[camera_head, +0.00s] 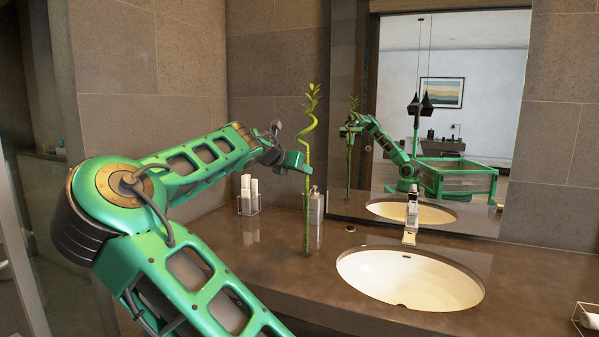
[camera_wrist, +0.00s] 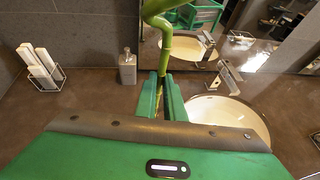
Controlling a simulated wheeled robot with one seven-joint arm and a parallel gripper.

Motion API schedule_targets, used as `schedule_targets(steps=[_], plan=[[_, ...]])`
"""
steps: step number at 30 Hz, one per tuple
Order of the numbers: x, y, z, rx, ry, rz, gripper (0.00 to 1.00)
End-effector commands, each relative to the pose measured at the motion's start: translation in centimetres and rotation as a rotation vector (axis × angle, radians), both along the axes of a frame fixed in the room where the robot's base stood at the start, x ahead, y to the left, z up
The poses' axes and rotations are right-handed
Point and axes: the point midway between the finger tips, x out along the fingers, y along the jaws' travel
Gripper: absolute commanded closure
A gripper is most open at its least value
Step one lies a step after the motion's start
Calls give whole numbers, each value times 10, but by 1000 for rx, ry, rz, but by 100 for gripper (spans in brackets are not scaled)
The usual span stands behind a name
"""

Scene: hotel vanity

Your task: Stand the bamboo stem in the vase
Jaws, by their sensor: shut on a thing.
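The bamboo stem (camera_head: 307,225) is long, thin and green, with a spiral upper part and small leaves at the top. It stands nearly upright above the counter, its lower end close to the surface; I cannot tell whether it touches. My gripper (camera_head: 298,161) is shut on the stem around its middle, coming from the left. In the wrist view the stem (camera_wrist: 165,47) rises between the two green fingers (camera_wrist: 160,92), and its lower part is mostly hidden by them. I cannot make out a vase in either view.
A grey pump bottle (camera_head: 316,206) stands behind the stem. A wire holder with white rolls (camera_head: 249,193) is to its left. The basin (camera_head: 410,279) and tap (camera_head: 411,217) are to the right. A large mirror (camera_head: 455,110) is behind. The brown counter (camera_head: 262,262) is clear at front left.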

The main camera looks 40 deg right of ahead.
Motion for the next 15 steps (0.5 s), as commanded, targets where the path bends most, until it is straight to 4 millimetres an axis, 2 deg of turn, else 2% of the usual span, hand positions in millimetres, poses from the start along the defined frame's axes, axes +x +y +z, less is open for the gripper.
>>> schedule_targets(steps=[1, 3, 15], plan=[[0, 0, 0, 0, 0, 0, 86], [0, 0, 0, 0, 0, 0, 70], [0, 5, 2, 1, 1, 1, 69]])
